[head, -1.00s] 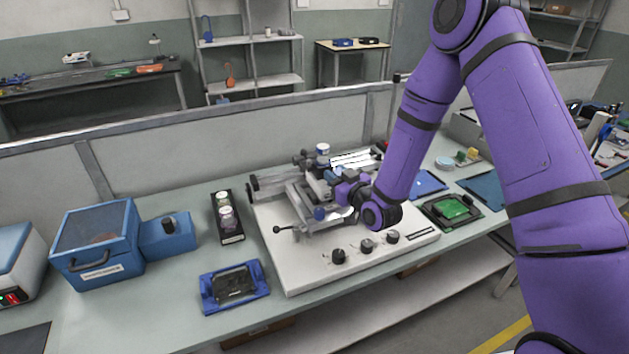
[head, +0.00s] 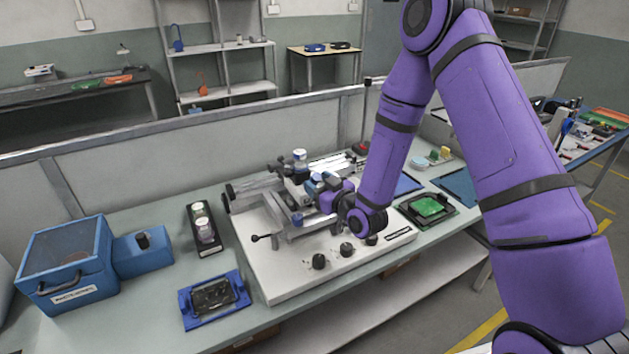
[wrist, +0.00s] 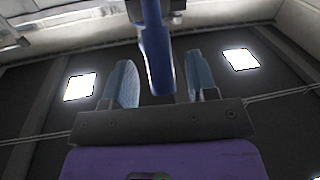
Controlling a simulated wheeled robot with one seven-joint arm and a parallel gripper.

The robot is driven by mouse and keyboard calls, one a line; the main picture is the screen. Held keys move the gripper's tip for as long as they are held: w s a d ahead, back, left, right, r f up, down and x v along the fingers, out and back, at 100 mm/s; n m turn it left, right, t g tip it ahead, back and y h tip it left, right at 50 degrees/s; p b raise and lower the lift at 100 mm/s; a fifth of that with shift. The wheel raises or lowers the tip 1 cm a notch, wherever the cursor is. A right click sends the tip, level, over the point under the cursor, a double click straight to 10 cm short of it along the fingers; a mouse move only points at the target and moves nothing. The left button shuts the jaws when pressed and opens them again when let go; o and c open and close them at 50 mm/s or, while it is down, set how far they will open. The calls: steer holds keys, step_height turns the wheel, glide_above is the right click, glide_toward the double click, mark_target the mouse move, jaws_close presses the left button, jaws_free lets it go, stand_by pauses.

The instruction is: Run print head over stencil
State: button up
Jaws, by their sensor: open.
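The stencil printer has a white base (head: 275,285) with black knobs along its front and a metal frame with rails on top. Its print head (head: 297,182) sits on the rails, with a white-and-blue capped part above it. My gripper (head: 316,190) is at the right side of the print head. In the wrist view, my gripper (wrist: 163,80) is open, with a blue bar (wrist: 155,50) between its two fingers and a gap on both sides. The stencil cannot be made out; the frame and my gripper hide much of that area.
A blue fixture (head: 213,297) and a black tray of jars (head: 203,230) stand left of the printer. A blue box (head: 68,265) is farther left. A green board (head: 428,206) in a black holder lies to the right. A low partition (head: 130,160) runs behind the bench.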

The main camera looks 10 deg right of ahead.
steer(key=v, duration=0.8)
steer(key=shift+s+d, duration=0.15)
steer(key=shift+s, duration=0.15)
steer(key=w+a+m+h, duration=0.1)
steer(key=w+m, duration=0.1)
steer(key=w, duration=0.1)
steer(key=w+a+m+t+h, duration=0.1)
steer(key=w+a+m+h, duration=0.1)
steer(key=w, duration=0.1)
steer(key=w+a+m+h, duration=0.1)
steer(key=w+m+h, duration=0.1)
steer(key=w, duration=0.1)
steer(key=shift+w+a, duration=0.25)
steer(key=shift+w, duration=0.05)
steer(key=shift+c, duration=0.5)
